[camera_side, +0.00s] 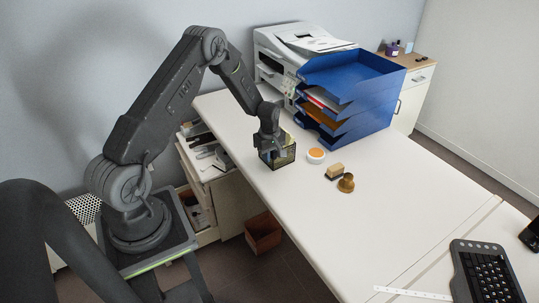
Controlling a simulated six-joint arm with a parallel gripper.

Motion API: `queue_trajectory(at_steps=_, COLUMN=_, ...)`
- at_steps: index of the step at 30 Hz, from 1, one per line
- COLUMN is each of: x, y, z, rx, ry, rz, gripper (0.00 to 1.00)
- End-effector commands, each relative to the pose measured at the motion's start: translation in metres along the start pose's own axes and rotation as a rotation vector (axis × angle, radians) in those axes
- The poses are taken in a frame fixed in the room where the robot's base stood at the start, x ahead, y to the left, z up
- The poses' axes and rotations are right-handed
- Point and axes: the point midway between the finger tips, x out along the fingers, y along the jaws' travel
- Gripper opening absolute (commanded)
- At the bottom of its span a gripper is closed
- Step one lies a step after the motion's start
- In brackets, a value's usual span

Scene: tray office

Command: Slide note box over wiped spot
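The note box (287,155) is a small dark mesh box with something yellowish inside, on the white desk near its left edge. My gripper (270,146) is right at the box, over its left part, and hides some of it. I cannot tell whether the fingers touch or grip the box. No wiped spot can be made out on the desk. A sponge-like block (334,171), pale on top and dark below, lies to the right of the box.
A white round dish with an orange centre (316,156) and a brass-coloured stamp-like object (346,183) stand close by. Blue stacked trays (352,82) and a printer (268,52) are behind. A keyboard (484,272) is at lower right. The desk's middle (400,200) is clear.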

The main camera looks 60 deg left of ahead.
Motion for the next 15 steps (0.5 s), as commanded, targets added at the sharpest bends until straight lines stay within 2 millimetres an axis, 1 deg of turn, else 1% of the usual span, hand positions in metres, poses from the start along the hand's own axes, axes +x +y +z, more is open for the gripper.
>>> queue_trajectory(at_steps=1, x=-0.0001, y=0.0000, z=0.0000, rx=0.000, ry=0.000, rz=0.000, gripper=0.13)
queue_trajectory(at_steps=5, x=-0.0002, y=-0.0001, z=0.0000, rx=0.000, ry=0.000, rz=0.000, gripper=0.00)
queue_trajectory(at_steps=15, x=-0.0003, y=0.0000, z=0.0000, rx=0.000, ry=0.000, rz=0.000, gripper=0.00)
